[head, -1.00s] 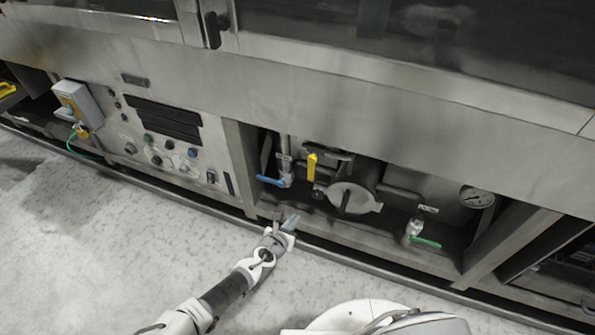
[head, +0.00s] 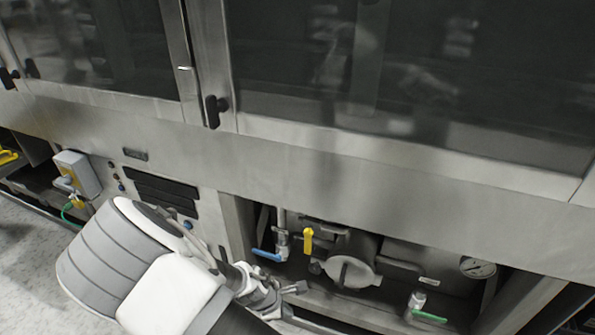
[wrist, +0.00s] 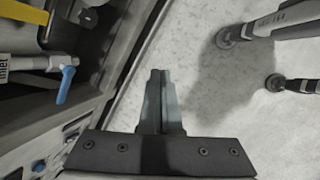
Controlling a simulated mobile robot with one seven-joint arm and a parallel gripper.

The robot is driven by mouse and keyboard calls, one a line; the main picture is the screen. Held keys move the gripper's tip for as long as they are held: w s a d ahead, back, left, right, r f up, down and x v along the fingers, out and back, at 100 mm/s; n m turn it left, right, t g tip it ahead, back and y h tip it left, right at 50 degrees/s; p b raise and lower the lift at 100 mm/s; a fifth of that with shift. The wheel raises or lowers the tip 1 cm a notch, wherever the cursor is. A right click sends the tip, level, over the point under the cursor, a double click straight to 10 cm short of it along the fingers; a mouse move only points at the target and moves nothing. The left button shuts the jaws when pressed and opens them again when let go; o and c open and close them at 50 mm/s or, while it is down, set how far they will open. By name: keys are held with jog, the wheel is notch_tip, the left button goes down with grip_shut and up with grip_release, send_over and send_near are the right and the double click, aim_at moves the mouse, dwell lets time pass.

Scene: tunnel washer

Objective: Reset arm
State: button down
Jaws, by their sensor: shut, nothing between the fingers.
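My gripper (head: 296,287) is low in the head view, in front of the open bay of the steel washer, with my arm bent up at the left of it. In the wrist view my gripper (wrist: 160,78) points out over the pale floor, its fingers together and nothing between them. A blue-handled valve (head: 268,255) is in the bay just above my gripper in the head view. The blue handle also shows at the left of the wrist view (wrist: 65,84), apart from the fingers.
The bay also holds a yellow lever (head: 308,240), a round cover (head: 350,271), a gauge (head: 478,267) and a green-handled valve (head: 430,316). A control panel (head: 160,192) is partly behind my arm. Large dark windows (head: 400,80) are above.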

jog(key=d+r+m+y, duration=0.1)
jog(key=r+m+y, duration=0.15)
jog(key=r, duration=0.55)
jog(key=d+r+m+g+y, duration=0.1)
jog(key=r+m, duration=0.3)
jog(key=r, duration=0.5)
jog(key=d+r+m+y, duration=0.2)
jog(key=r+m, duration=0.2)
jog(key=r, duration=0.4)
jog(key=s+d+r+m+t+h, duration=0.2)
jog(key=s+d+r+m+t, duration=0.2)
jog(key=s+d+r+m, duration=0.75)
notch_tip(320, 180, up, 25)
jog(key=d+n+p, duration=0.1)
jog(key=n+p, duration=0.2)
jog(key=p, duration=1.7)
jog(key=shift+s+d+p, duration=0.15)
jog(key=shift+s+p, duration=0.15)
jog(key=shift+p, duration=0.05)
jog(key=shift+f+n, duration=0.15)
jog(key=shift+n, duration=0.15)
